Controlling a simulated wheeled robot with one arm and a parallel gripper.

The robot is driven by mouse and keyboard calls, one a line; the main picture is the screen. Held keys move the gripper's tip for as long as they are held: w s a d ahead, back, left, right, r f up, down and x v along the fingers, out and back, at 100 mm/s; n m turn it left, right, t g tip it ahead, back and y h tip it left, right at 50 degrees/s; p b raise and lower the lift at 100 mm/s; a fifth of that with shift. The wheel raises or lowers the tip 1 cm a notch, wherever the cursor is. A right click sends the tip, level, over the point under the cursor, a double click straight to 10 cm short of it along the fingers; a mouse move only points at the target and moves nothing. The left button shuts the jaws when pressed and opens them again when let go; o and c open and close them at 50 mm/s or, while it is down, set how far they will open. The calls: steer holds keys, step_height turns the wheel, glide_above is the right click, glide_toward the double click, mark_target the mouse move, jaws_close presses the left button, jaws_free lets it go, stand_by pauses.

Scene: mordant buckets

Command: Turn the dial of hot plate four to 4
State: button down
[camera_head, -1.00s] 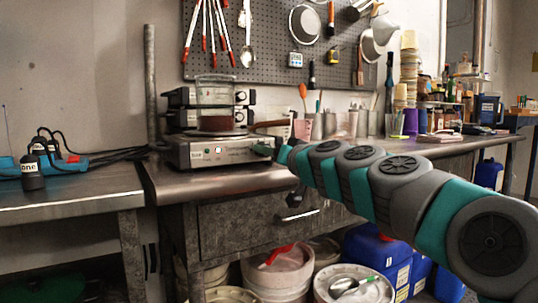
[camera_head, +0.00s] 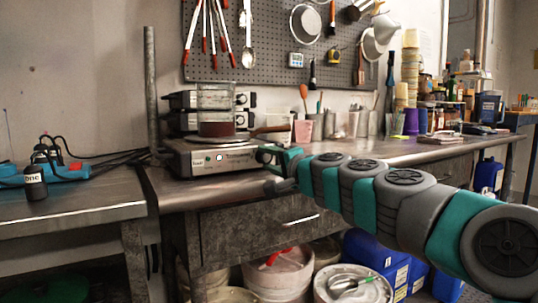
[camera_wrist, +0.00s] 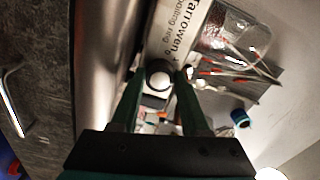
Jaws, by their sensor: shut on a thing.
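Hot plate four (camera_head: 190,162) is a low metal box at the bench's front edge, with a small bluish-white light on its front panel. In the wrist view its pale panel (camera_wrist: 176,32) bears dark lettering. Its dial (camera_wrist: 158,80) is a round, pale-faced knob with a dark rim, at the panel's end. My gripper (camera_wrist: 160,75) is shut on the dial, one finger at each side. In the head view my gripper (camera_head: 269,155) is at the plate's right front and hides the dial. The dial's number setting cannot be read.
More plates (camera_head: 180,100) are stacked behind. Cups (camera_head: 303,130) stand to the right. Buckets (camera_head: 276,272) are under the bench. Bench top right of the cups is partly clear.

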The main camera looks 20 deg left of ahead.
steer(key=m+p, duration=0.3)
steer(key=m, duration=0.3)
steer(key=shift+r+m, duration=0.1)
steer(key=shift+m, duration=0.2)
steer(key=m+p, duration=0.1)
steer(key=m, duration=0.2)
steer(key=shift+p, duration=0.35)
steer(key=shift+m+p, duration=0.35)
steer(key=shift+m, duration=0.45)
steer(key=shift+c, duration=2)
jaws_free()
steer(key=shift+d, duration=0.1)
steer(key=v, duration=0.7)
steer(key=shift+s+d, duration=0.25)
steer(key=shift+d, duration=0.05)
